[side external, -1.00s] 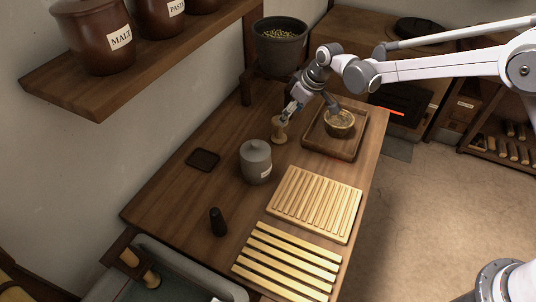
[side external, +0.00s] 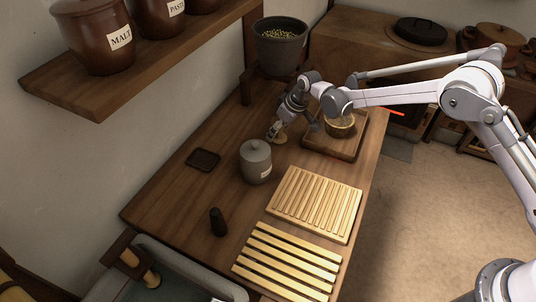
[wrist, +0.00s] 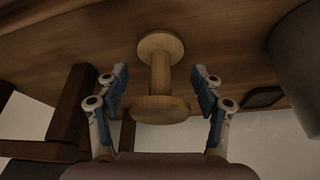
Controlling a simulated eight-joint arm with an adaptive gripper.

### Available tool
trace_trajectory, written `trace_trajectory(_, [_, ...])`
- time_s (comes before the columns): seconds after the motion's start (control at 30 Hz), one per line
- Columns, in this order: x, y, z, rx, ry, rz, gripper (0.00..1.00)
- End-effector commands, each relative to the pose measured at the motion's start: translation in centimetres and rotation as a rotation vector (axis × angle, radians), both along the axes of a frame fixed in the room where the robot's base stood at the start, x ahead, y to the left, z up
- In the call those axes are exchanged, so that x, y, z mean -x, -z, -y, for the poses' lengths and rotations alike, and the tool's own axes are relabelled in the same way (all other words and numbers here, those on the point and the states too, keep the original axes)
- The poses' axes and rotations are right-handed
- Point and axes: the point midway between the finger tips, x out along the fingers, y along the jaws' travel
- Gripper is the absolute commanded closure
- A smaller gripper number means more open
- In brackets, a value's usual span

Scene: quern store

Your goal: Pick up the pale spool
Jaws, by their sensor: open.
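The pale spool (wrist: 160,75) is light wood with two round flanges and a narrower core. In the wrist view it lies between my open gripper's (wrist: 160,88) two blue-padded fingers, with a gap on each side. In the side external view the spool (side external: 280,138) stands on the wooden table and is mostly hidden by my gripper (side external: 274,132). The gripper is down at the spool and holds nothing. Whether any finger touches the spool cannot be told from the side.
A grey lidded jar (side external: 256,163) stands in front of the spool. A wooden tray (side external: 350,152) with a round wooden vessel (side external: 340,127) is to its right. A dark square coaster (side external: 203,160), a black peg (side external: 218,222) and slatted boards (side external: 315,203) lie nearer. A shelf (side external: 140,75) overhangs at left.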

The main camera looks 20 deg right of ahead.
Motion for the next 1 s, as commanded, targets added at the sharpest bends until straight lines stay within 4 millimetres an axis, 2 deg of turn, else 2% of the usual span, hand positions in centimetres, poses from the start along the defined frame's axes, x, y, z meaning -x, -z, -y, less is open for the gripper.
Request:
trace_trajectory(0.3, [-0.11, 0.4, -0.1, 0.0, 0.0, 0.0, 0.33])
trace_trajectory(0.37, [-0.11, 0.4, -0.09, 0.0, 0.0, 0.0, 0.47])
trace_trajectory(0.5, [-0.11, 0.39, -0.09, 0.0, 0.0, 0.0, 0.85])
trace_trajectory(1.0, [-0.14, -0.12, -0.1, 0.0, 0.0, 0.0, 0.86])
